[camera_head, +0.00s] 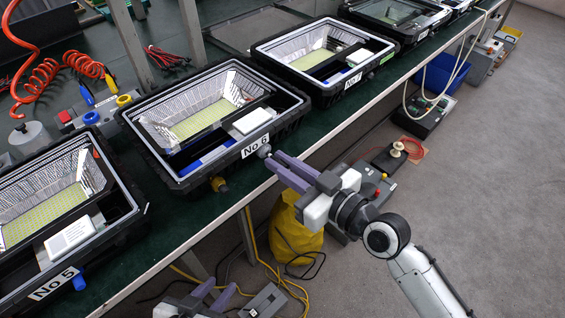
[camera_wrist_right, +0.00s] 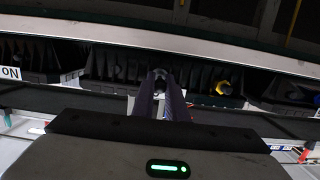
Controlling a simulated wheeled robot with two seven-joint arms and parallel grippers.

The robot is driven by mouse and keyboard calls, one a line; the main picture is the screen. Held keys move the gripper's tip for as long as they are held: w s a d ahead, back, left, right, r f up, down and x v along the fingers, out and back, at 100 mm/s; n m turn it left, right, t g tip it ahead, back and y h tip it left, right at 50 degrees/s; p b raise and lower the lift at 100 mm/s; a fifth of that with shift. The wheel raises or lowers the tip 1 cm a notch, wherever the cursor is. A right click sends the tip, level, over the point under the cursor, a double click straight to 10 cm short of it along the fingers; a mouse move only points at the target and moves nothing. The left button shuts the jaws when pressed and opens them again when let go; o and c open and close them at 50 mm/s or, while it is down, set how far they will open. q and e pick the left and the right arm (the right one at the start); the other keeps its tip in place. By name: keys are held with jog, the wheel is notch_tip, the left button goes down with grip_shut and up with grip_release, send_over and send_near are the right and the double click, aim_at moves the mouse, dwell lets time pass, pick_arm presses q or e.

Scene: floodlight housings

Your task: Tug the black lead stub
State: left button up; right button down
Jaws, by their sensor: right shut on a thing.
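The housing marked No 6 (camera_head: 185,187) stands on the green bench with its lit panel facing up. The black lead stub (camera_head: 264,151) looks like a small dark-grey rounded piece at its front wall, right of a yellow stub (camera_head: 218,184). My right gripper (camera_head: 270,160) is shut on the black stub from the front; its fingers cover part of it. In the right wrist view the stub (camera_wrist_right: 158,74) shows at the fingertips (camera_wrist_right: 160,82), with the yellow stub (camera_wrist_right: 223,87) to the right. My left gripper (camera_head: 223,289) is low at the bottom edge, open and empty.
Housing No 5 (camera_head: 70,268) with a blue stub (camera_head: 79,282) is at left, housing No 7 (camera_head: 345,88) at right. A yellow bag (camera_head: 296,235) and cables are below the bench edge. The grey floor at right is mostly clear.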

dwell(0.6)
jog(key=c, duration=1.7)
grip_release()
jog(key=v, duration=1)
jog(key=s+d+f+m+g+h+p, duration=0.1)
jog(key=s+d+f+m+h, duration=0.1)
jog(key=f, duration=0.5)
jog(key=s+d+f+m+g+h, duration=0.1)
jog(key=s+d+f+m+h, duration=0.1)
jog(key=s+d+f+h, duration=0.2)
jog(key=s+d+f+m+h+p, duration=0.1)
jog(key=s+d+f+m+h, duration=0.1)
jog(key=s+f, duration=0.4)
jog(key=shift+s+d+f+m+g+h+p, duration=0.15)
jog(key=shift+d+f, duration=0.1)
jog(key=shift+f, duration=0.55)
jog(key=shift+d+f+m+g+h+p, duration=0.1)
jog(key=shift+d+f, duration=0.15)
jog(key=shift+f, duration=0.6)
jog(key=shift+s+d+f+m+g+h+p, duration=0.15)
jog(key=shift+d+f, duration=0.1)
jog(key=shift+f, duration=0.55)
